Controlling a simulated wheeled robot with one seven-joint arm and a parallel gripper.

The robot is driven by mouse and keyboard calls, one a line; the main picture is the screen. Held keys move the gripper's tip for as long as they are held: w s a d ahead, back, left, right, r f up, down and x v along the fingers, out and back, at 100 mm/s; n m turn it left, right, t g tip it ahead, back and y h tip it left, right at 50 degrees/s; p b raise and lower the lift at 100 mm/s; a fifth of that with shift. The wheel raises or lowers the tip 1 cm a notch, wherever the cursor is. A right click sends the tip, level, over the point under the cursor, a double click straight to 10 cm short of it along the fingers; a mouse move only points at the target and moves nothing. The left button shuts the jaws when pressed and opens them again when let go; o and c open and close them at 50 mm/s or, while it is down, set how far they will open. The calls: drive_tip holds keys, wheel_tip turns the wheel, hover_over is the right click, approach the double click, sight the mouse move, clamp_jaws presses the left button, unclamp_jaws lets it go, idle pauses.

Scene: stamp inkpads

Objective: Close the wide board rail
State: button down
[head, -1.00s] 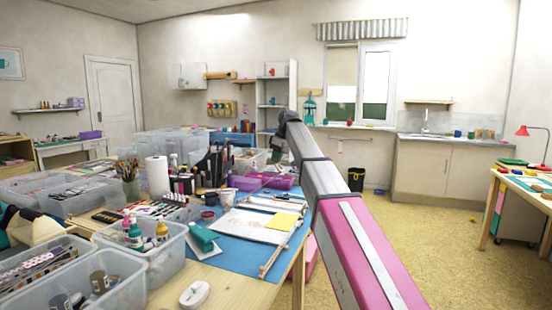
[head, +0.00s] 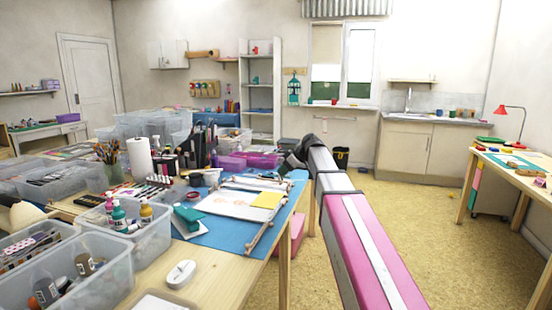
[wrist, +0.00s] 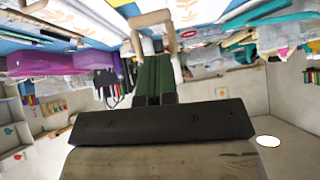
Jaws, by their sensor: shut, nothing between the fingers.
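Sheets of white paper (head: 222,205) lie on the blue mat (head: 205,240) on the near table. A thin wooden rail (head: 262,234) runs along their right side, and a pale rail (head: 250,185) lies along the far side. I cannot tell which is the wide board rail. My gripper (head: 287,167) is low at the table's far right, just beyond the mat's corner. In the wrist view its dark green fingers (wrist: 154,78) are shut and empty. A pale wooden bracket-like piece (wrist: 152,19) shows just past the fingertips; contact cannot be told.
A teal stapler-like object (head: 187,218) and yellow notes (head: 267,200) lie near the papers. Clear bins (head: 133,234) crowd the left. Purple trays (head: 250,160) stand behind the mat. The floor (head: 400,230) to the right is open.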

drive_tip(key=shift+y, duration=0.5)
drive_tip(key=f, duration=0.2)
drive_tip(key=d+f, duration=0.1)
drive_tip(key=f, duration=0.2)
drive_tip(key=d+f, duration=0.1)
drive_tip(key=f, duration=0.2)
drive_tip(key=shift+s+f, duration=0.15)
drive_tip(key=shift+s, duration=0.2)
